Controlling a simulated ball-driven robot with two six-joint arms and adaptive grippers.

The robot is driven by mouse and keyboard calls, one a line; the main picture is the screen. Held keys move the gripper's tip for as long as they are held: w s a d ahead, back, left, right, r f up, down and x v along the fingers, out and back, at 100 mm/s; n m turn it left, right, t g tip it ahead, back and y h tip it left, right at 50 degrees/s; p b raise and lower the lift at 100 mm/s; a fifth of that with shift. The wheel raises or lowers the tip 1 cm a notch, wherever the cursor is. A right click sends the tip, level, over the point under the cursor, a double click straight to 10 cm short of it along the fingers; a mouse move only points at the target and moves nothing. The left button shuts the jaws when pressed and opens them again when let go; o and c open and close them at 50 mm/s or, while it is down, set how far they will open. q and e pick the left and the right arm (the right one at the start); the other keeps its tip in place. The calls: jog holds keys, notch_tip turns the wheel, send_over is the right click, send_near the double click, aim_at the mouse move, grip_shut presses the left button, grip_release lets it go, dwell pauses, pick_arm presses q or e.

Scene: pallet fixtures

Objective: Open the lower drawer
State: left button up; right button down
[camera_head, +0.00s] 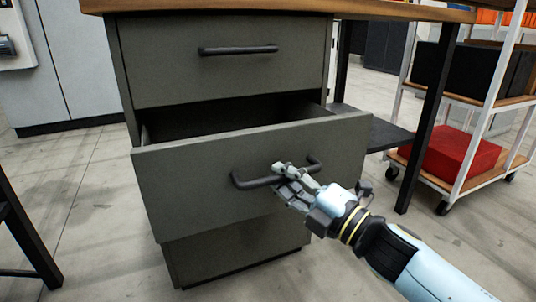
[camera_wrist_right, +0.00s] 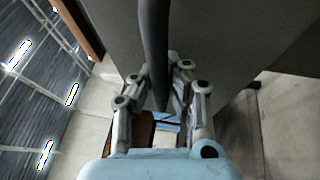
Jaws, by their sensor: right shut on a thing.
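The lower drawer (camera_head: 255,178) is a grey front under the workbench, pulled out part way, with its dark inside showing behind its top edge. Its black bar handle (camera_head: 250,181) runs across the front. My right gripper (camera_head: 283,175) is shut on this handle near its right part. In the right wrist view the handle (camera_wrist_right: 154,50) passes between the two fingers of my right gripper (camera_wrist_right: 160,88). The upper drawer (camera_head: 220,62) with its own black handle (camera_head: 238,50) is closed. My left gripper is not in view.
The wooden tabletop (camera_head: 280,9) lies above the drawers. A white cart (camera_head: 478,105) with a red box (camera_head: 450,157) stands at the right. A black table leg (camera_head: 427,125) is between cabinet and cart.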

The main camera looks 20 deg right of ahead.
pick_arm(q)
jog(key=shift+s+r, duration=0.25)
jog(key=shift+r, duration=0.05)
pick_arm(e)
jog(key=s, duration=0.6)
jog(key=shift+s+d, duration=0.15)
jog(key=shift+s, duration=0.2)
jog(key=c, duration=1.3)
grip_release()
jog(key=v, duration=1.2)
